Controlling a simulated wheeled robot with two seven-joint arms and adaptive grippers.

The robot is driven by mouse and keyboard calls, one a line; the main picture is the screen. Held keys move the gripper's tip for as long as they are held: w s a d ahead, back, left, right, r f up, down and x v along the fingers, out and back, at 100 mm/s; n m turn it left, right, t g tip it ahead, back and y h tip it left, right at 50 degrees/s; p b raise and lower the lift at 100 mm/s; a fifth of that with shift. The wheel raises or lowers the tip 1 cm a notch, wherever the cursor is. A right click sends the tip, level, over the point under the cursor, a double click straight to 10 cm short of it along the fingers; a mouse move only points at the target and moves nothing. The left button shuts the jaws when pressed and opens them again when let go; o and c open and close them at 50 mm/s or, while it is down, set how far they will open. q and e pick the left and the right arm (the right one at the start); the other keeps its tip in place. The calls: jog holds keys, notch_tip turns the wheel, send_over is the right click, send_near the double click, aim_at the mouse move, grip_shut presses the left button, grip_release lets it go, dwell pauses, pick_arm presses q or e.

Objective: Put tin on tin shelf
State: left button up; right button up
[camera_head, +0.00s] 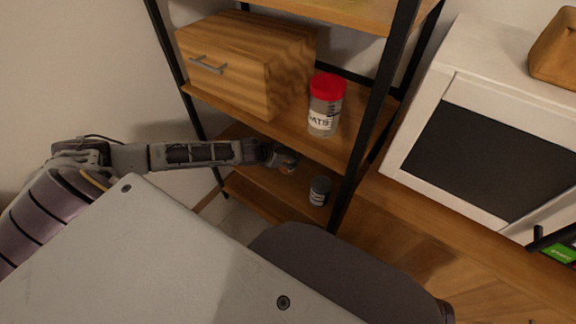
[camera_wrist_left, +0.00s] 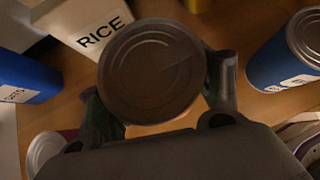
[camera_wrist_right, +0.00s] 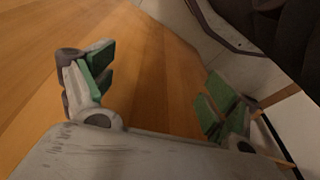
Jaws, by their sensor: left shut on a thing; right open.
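My left gripper (camera_head: 279,157) reaches into the lower part of the black-framed wooden shelf unit. In the left wrist view it is shut on a round tin (camera_wrist_left: 152,70), whose ridged metal end faces the camera, with a finger on either side. In the head view the held tin is small and partly hidden by the gripper. A dark grey tin (camera_head: 319,190) with a pale label stands upright on the lower shelf board (camera_head: 268,198), to the right of my left gripper. My right gripper (camera_wrist_right: 165,80) is open and empty above a wooden floor.
A jar with a red lid (camera_head: 326,105) and a wooden drawer box (camera_head: 245,62) stand on the board above. The left wrist view shows a RICE box (camera_wrist_left: 85,30), a blue tin (camera_wrist_left: 283,62) and a blue container (camera_wrist_left: 25,80) near the held tin. A white cabinet (camera_head: 430,95) stands right.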

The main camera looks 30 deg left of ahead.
pick_arm(q)
jog(key=shift+f, duration=0.4)
pick_arm(e)
jog(key=shift+s+a+r, duration=0.1)
jog(key=shift+s+r, duration=0.1)
jog(key=shift+r, duration=0.15)
